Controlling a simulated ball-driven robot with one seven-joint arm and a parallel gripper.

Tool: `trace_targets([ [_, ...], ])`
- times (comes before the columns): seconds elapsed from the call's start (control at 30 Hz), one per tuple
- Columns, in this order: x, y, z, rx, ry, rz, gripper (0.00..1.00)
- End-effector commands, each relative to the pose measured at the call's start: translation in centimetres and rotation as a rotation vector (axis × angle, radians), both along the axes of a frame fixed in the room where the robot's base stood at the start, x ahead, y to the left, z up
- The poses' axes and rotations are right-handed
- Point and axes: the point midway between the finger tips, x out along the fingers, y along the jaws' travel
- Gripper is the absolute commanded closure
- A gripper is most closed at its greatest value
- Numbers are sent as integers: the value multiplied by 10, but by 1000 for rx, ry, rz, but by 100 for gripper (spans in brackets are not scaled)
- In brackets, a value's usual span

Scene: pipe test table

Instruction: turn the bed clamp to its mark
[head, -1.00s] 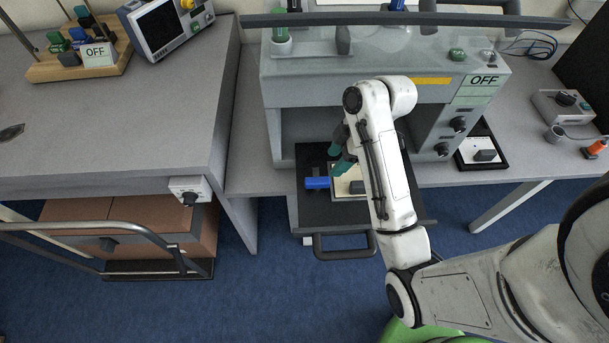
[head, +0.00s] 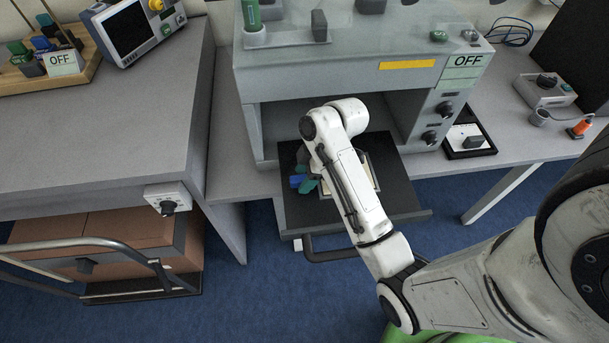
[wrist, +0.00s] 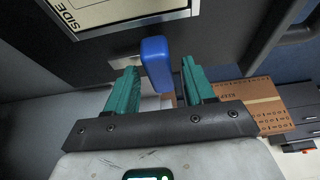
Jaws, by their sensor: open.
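The bed clamp appears as a blue lever (wrist: 157,62) in the wrist view, at the side of the dark pulled-out bed (head: 400,196). Its blue end (head: 296,181) shows in the head view at the bed's left part, partly covered by my fingers. My gripper (wrist: 159,68) has green fingers, open, one to each side of the blue lever with gaps visible. In the head view my gripper (head: 308,184) is low over the bed, mostly hidden by my arm. I cannot make out the clamp's mark.
A cream plate (wrist: 120,12) printed "SIDE" lies on the bed. The grey machine housing (head: 330,75) with an "OFF" sign rises behind. The bed's front handle (head: 330,255) sticks out over blue floor. A left table (head: 110,130) carries a switch box (head: 167,198).

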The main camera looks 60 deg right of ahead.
Motion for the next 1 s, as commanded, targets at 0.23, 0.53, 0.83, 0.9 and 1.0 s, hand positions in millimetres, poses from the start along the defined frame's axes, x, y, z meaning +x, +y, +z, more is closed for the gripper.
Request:
trace_targets([
  [0.23,1,1,-3,-1,1,1,47],
  [0.53,1,1,-3,0,0,1,68],
  [0.83,1,1,-3,0,0,1,97],
  [0.9,1,1,-2,0,0,0,98],
  [1.0,0,1,-2,1,1,-5,98],
])
